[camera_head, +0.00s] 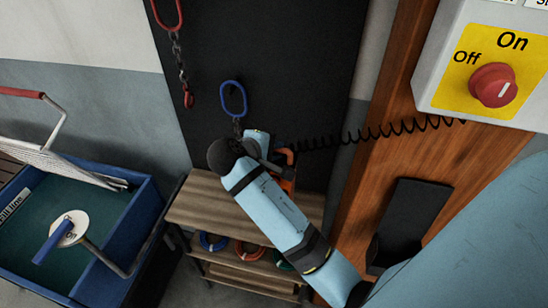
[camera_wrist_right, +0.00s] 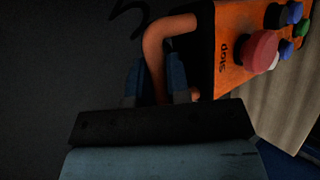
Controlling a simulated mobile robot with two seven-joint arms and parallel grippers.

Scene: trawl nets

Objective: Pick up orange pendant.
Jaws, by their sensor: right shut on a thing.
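The orange pendant (camera_wrist_right: 245,50) fills the upper right of the right wrist view. It carries a red button beside the word Stop, several smaller coloured buttons and an orange bar handle (camera_wrist_right: 156,55). In the head view only a small orange part of the pendant (camera_head: 289,158) shows behind my right arm, at the end of a black coiled cable (camera_head: 380,135). My right gripper (camera_wrist_right: 156,75) is shut on the pendant, its blue fingers either side of the bar handle. My left gripper is not in view.
A wooden shelf unit (camera_head: 195,200) stands below the pendant, with coloured rings on a lower level. Blue (camera_head: 233,97) and red (camera_head: 167,12) hooks hang before the dark panel. A blue bin (camera_head: 120,240) is left; an On/Off switch box (camera_head: 440,85) is right.

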